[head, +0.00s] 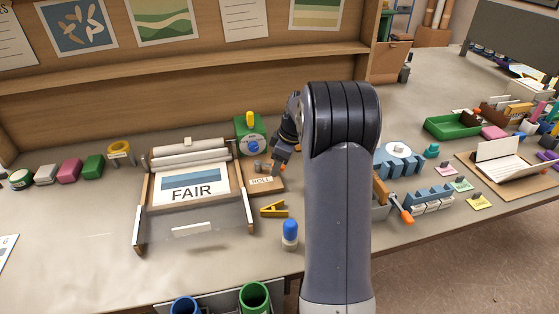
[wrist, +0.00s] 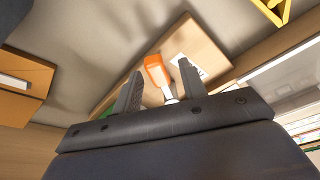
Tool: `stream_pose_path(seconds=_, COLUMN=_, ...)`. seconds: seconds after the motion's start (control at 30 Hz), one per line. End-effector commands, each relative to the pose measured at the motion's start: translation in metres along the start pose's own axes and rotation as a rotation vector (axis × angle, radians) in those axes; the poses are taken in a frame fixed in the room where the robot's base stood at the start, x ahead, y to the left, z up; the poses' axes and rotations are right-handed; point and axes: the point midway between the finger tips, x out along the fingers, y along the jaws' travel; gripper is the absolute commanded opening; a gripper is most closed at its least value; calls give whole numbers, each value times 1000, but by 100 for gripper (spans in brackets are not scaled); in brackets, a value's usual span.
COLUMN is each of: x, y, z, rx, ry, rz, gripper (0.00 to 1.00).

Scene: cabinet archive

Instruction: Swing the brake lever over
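The brake lever has an orange grip (wrist: 155,70) on a pale shaft and stands at the wooden board with the ROLL label (wrist: 187,65). In the head view, a bit of orange (head: 283,168) shows just below my gripper (head: 279,158), which my arm partly hides. The board (head: 270,188) lies right of the print press. In the wrist view, my gripper's fingers (wrist: 160,68) are apart, with the orange grip between them in the picture. Gaps show beside the grip, so the fingers do not appear closed on it. The depth between them is hard to tell.
A green box with a yellow knob (head: 249,136) stands behind the board. The press with the FAIR print (head: 194,187) is to the left. A yellow clip (head: 273,209) and a blue-topped bottle (head: 290,233) stand in front. Another orange-tipped handle (head: 405,215) is right of my arm.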

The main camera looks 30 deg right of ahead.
Motion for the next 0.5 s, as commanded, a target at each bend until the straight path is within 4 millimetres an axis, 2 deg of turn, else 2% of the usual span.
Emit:
stream_pose_path(seconds=0.27, x=-3, y=0, z=-1, rx=1, ry=0, rz=1, gripper=40)
stream_pose_path(seconds=0.5, x=-24, y=0, z=-8, rx=1, ry=0, rz=2, gripper=40)
